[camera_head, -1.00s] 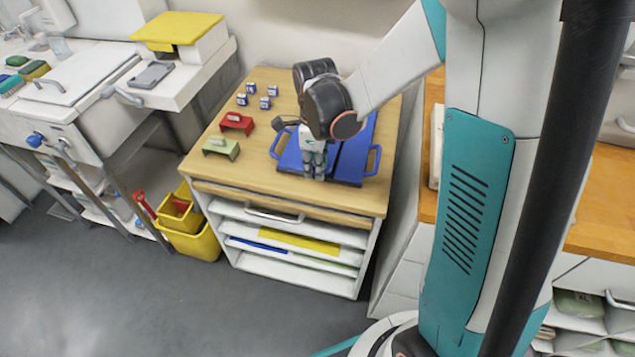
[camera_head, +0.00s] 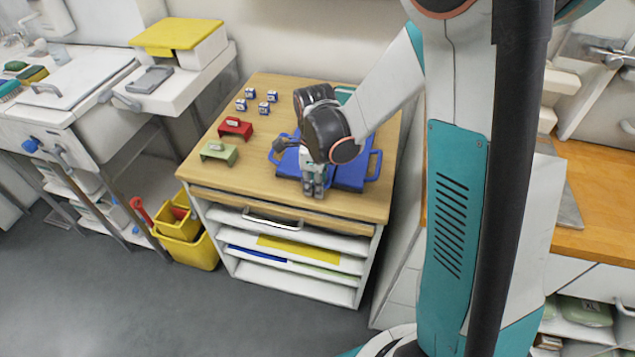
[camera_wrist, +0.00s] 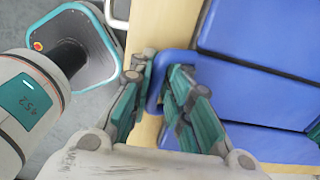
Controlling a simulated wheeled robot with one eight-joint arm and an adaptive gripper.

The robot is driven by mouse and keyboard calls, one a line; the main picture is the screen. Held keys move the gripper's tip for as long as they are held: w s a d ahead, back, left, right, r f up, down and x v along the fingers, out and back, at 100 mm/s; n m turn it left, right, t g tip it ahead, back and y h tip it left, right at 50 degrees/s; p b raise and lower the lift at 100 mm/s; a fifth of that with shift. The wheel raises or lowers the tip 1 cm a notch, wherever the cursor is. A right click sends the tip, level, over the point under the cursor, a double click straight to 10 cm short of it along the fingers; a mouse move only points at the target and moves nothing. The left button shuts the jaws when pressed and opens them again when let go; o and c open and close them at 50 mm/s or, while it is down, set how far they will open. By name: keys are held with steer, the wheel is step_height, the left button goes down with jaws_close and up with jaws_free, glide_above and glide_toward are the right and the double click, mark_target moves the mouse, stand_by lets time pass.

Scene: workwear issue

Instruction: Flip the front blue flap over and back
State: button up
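The blue flap (camera_wrist: 265,95) lies flat on the wooden table top, with a gap between it and another blue panel (camera_wrist: 265,35). A blue loop handle (camera_wrist: 155,92) sticks out from its edge toward the table's front. My gripper (camera_wrist: 160,68) points down at this edge, its fingers standing apart on either side of the handle bar. I cannot tell whether either finger touches it. In the head view my gripper (camera_head: 313,187) is at the front of the blue panels (camera_head: 352,172), and my arm hides much of them. Another blue handle (camera_head: 374,165) shows at the right.
A red piece (camera_head: 235,128), a green piece (camera_head: 219,152) and several small blue-and-white blocks (camera_head: 250,92) stand left on the wooden table (camera_head: 205,178). Part of a teal item (camera_head: 344,93) shows behind my arm. Yellow buckets (camera_head: 195,250) stand on the floor at left.

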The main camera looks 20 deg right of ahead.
steer(key=shift+r, duration=0.1)
stand_by(0.3)
step_height(320, 180, up, 8)
steer(key=p, duration=0.5)
steer(key=shift+p, duration=0.4)
steer(key=s+r+n+t, duration=0.7)
steer(key=s+r+n, duration=0.8)
steer(key=n, duration=1)
steer(key=shift+s+a+r, duration=0.15)
steer(key=shift+s+r, duration=0.05)
steer(key=shift+r, duration=0.7)
